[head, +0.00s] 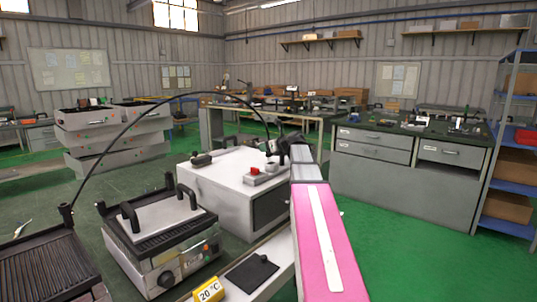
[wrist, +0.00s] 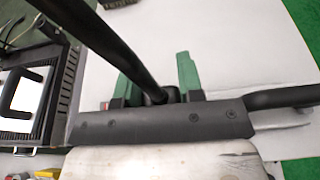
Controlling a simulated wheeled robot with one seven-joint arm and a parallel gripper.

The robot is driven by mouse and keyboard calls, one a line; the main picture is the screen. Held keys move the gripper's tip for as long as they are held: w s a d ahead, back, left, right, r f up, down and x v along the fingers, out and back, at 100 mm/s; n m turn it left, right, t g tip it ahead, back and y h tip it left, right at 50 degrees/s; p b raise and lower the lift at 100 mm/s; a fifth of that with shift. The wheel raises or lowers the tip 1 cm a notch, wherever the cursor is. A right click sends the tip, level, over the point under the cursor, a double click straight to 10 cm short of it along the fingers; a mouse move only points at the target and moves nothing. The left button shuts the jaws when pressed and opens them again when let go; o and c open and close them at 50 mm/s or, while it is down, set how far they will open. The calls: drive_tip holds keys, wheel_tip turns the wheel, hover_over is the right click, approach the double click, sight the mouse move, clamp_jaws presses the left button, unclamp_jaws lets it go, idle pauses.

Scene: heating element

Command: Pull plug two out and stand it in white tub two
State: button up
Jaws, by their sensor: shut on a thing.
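My gripper (head: 277,149) is over the right part of the white box-shaped unit (head: 222,182) in the head view. In the wrist view its two green fingers (wrist: 158,88) are shut on a black plug (wrist: 156,97). A thick black cable (wrist: 98,42) crosses the wrist view by the plug. In the head view the black cable (head: 165,97) arcs from the lower left up and over to my gripper. A small white round thing (head: 272,163), perhaps a tub, stands on the unit just below the gripper. I cannot read any plug or tub number.
A red button (head: 255,170) on a grey block and a dark object (head: 201,159) sit on the unit. A contact grill (head: 165,235) stands left of it, with a ribbed grill (head: 45,270) further left.

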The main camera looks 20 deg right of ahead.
drive_tip(key=s+a+r, duration=0.5)
drive_tip(key=s+a, duration=0.1)
drive_tip(key=a, duration=0.1)
drive_tip(key=shift+s+r, duration=0.4)
